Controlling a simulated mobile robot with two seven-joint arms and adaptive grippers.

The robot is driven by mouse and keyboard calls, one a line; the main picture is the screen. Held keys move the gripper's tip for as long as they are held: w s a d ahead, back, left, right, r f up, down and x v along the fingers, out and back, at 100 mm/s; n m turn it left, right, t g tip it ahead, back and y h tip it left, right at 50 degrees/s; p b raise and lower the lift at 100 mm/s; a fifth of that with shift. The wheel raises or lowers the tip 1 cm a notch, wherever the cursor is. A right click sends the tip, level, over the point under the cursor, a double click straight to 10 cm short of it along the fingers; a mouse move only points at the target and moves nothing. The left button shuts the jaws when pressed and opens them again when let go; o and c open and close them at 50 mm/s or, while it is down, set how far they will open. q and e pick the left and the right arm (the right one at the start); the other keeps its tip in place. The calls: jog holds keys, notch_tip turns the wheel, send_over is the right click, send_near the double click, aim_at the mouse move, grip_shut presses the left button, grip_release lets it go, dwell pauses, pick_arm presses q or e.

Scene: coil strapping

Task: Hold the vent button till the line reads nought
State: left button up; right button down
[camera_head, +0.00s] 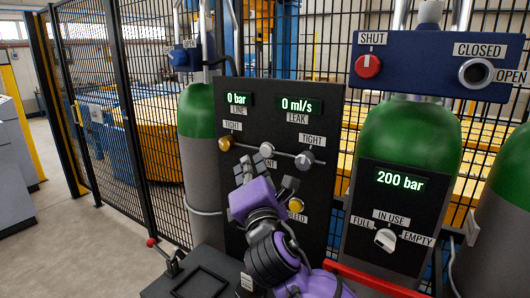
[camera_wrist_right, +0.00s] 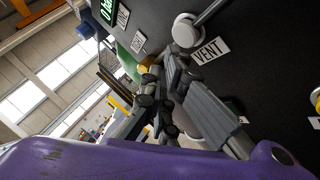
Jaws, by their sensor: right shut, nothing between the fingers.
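The black panel (camera_head: 290,235) has a green line display (camera_head: 237,98) reading 0 bar. Its leak display (camera_head: 294,104) reads 0 ml/s. The vent button is the pale round piece in the right wrist view (camera_wrist_right: 187,30), beside the VENT label (camera_wrist_right: 210,51). In the head view the label is partly hidden by my right gripper (camera_head: 258,160). That gripper, with a purple body, is shut and empty, its fingertips right at the vent button. I cannot tell whether they touch or press it. My left gripper is out of view.
Knobs marked TIGHT stand left (camera_head: 226,143) and right (camera_head: 304,159) of the vent. A yellow button (camera_head: 296,206) sits below, its label partly covered. At right, a green-topped cylinder (camera_head: 412,137) has a 200 bar display and a red SHUT knob (camera_head: 368,66). Mesh fencing (camera_head: 150,110) stands behind.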

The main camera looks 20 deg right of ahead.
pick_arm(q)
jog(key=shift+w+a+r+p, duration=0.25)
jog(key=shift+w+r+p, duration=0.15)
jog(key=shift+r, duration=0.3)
pick_arm(e)
jog(key=shift+s+a, duration=0.75)
jog(key=shift+a, duration=0.2)
jog(key=shift+s+a, duration=0.7)
jog(key=shift+a, duration=0.25)
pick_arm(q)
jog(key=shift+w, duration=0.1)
